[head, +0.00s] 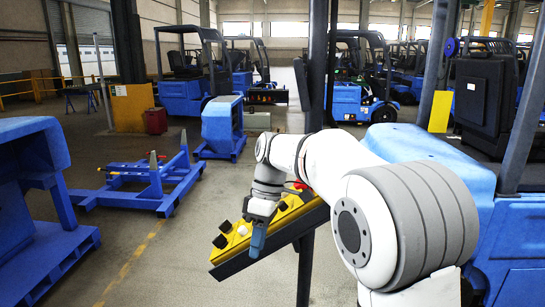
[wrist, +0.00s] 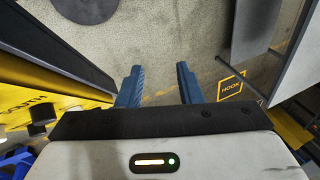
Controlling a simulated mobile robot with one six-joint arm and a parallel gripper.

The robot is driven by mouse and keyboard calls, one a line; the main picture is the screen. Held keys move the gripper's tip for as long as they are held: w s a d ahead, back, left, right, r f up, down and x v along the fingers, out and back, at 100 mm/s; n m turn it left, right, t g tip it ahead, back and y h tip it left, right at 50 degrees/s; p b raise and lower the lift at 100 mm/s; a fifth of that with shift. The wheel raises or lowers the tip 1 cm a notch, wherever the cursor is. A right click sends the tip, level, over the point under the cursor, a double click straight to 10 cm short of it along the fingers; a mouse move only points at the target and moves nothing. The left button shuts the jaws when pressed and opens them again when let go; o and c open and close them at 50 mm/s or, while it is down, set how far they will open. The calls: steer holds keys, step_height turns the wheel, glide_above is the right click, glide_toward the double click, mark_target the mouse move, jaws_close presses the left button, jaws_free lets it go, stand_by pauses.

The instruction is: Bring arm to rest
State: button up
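My arm (head: 405,220) reaches forward from the right in the head view, bent down at the wrist. My gripper (head: 258,238) hangs in front of a tilted yellow control panel and hides part of it. In the wrist view, the two blue fingers of my gripper (wrist: 159,82) stand apart with only grey floor between them, so it is open and empty. The yellow panel (head: 234,247) has black knobs, a white button and a red part near its upper end. Whether the gripper touches the panel I cannot tell.
A dark post (head: 305,262) stands by the panel. Blue forklifts (head: 357,98) stand behind, with a blue frame (head: 165,183) and blue block (head: 222,128) on the left floor. Open floor shows at centre left.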

steer(key=s+d+f+m+t+h, duration=0.1)
steer(key=s+d+f+m+t, duration=0.1)
steer(key=s+d+m, duration=0.5)
steer(key=s+d+f+m+t+h, duration=0.1)
steer(key=s+d+f+m+t, duration=0.2)
steer(key=s+d+m, duration=0.5)
steer(key=s+d+t, duration=0.1)
steer(key=s+d, duration=0.2)
steer(key=s, duration=0.2)
steer(key=shift+s+f+t, duration=0.25)
steer(key=shift+s+t, duration=0.05)
steer(key=shift+s, duration=0.1)
